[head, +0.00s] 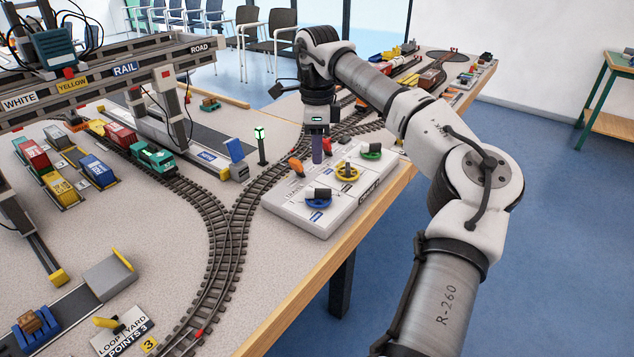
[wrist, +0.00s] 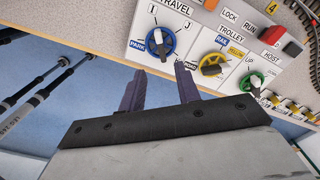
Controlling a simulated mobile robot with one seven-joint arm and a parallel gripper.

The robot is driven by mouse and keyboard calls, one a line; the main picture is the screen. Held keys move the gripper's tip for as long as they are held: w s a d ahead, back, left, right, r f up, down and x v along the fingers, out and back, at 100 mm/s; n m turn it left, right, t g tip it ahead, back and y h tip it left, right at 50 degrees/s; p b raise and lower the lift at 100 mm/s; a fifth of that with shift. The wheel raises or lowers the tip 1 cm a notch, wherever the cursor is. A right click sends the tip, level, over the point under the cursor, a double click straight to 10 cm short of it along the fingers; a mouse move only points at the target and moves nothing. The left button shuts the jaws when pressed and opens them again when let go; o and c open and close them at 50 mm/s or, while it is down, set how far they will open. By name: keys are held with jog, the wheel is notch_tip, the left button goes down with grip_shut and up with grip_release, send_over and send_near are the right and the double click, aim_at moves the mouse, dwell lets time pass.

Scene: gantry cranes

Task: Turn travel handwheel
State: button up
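The travel handwheel is a blue wheel with a dark and white grip across it. It sits on the light grey control box, at the front left in the head view (head: 318,201) and at the top middle in the wrist view (wrist: 168,55), under the TRAVEL label. PARK and ROAD labels lie beside it. My gripper (head: 318,158) points down over the box, behind the blue wheel in the head view. In the wrist view my gripper (wrist: 159,76) has its two dark purple fingers apart with nothing between them. The fingertips do not touch the wheel.
A yellow trolley wheel (wrist: 212,68) and a green wheel (wrist: 252,83) sit beside the blue one. The table edge is close in front.

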aim_at(317, 189)
notch_tip(317, 189, down, 10)
jog(key=shift+f, duration=0.25)
grip_shut()
